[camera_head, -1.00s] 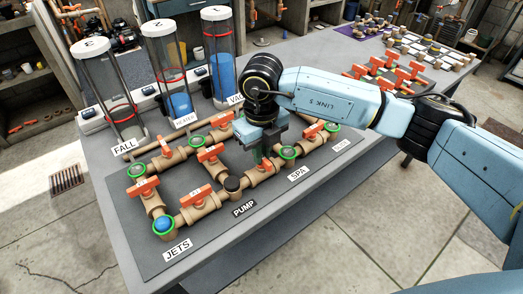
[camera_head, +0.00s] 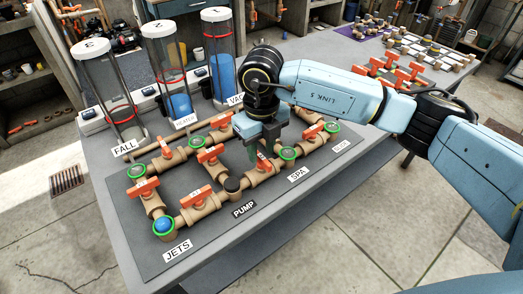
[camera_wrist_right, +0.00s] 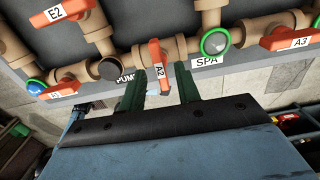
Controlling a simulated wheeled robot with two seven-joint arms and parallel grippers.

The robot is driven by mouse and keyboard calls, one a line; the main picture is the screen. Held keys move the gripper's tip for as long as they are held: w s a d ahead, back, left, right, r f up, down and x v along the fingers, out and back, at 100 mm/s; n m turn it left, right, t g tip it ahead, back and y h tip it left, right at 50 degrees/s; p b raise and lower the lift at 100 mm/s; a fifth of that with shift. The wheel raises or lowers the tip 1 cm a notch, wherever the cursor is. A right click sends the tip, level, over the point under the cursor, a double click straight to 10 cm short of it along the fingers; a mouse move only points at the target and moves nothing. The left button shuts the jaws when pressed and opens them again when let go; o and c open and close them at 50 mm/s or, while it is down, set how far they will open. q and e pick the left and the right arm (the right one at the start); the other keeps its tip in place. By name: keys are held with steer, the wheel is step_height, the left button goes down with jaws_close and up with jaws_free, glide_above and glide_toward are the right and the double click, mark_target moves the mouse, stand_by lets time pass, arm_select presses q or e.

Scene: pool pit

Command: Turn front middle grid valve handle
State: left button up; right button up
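The front middle valve handle is the orange lever labelled A2 (camera_wrist_right: 157,62), on a tan pipe between the PUMP and SPA labels. In the right wrist view it lies across the pipe, its near end in the gap between my fingers. In the head view only a small orange part of A2 (camera_head: 264,161) shows beside my gripper. My right gripper (camera_wrist_right: 159,78) is open, with one green finger on each side of the handle's near end. I cannot tell whether either finger touches it. In the head view the right gripper (camera_head: 256,152) points down over the front pipe row. My left gripper is not in view.
Neighbouring orange handles are A1 (camera_wrist_right: 62,89), A3 (camera_wrist_right: 291,38) and E2 (camera_wrist_right: 63,12). A green-ringed port (camera_wrist_right: 215,42) sits right of A2. Clear tubes (camera_head: 168,75) stand behind the grid. The mat's front strip (camera_head: 215,232) is mostly clear, apart from labels.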

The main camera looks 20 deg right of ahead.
mark_target(262, 156)
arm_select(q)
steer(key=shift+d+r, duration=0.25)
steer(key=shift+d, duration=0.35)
arm_select(e)
step_height(262, 156, up, 12)
steer(key=shift+f, duration=0.1)
